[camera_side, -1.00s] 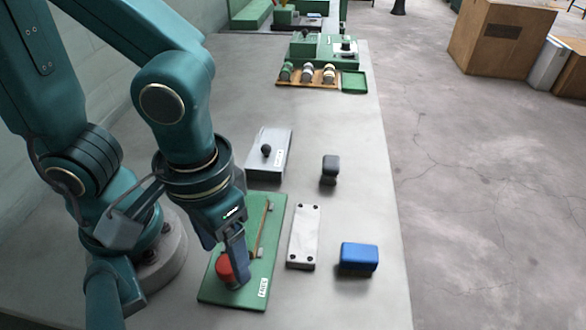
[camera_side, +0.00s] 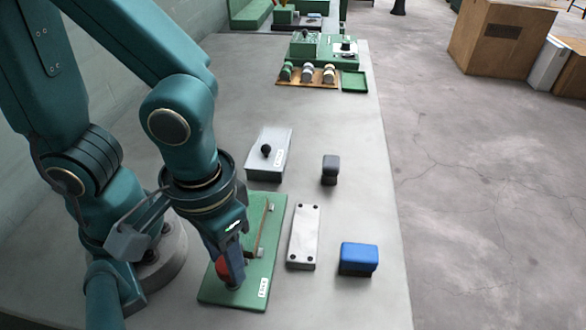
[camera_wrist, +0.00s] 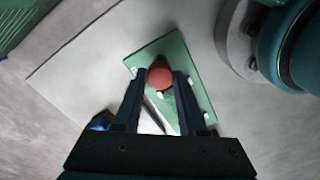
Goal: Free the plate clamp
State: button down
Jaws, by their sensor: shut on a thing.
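A green board (camera_side: 265,282) lies flat on the bench, with a pale label at its front right corner. It also shows in the wrist view (camera_wrist: 191,72). A round red knob (camera_side: 222,267) stands near the board's front left. My gripper (camera_wrist: 161,77) is shut on this knob, with one finger on each side of it in the wrist view. In the side view the fingers partly hide the knob and what it is fixed to. A thin brown bar (camera_side: 263,225) runs along the board's right part, with small light pieces near its ends.
A white plate (camera_side: 303,236) with dark holes lies just right of the board. A blue block (camera_side: 358,257) is further right, near the bench edge. A grey box (camera_side: 270,155) with a black knob and a dark block (camera_side: 330,168) stand behind.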

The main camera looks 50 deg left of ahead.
jog(key=m, duration=0.4)
jog(key=shift+m, duration=0.3)
jog(key=m, duration=0.4)
jog(key=shift+m, duration=0.3)
jog(key=m, duration=0.4)
jog(key=shift+m, duration=2.2)
jog(key=shift+c, duration=2.3)
grip_release()
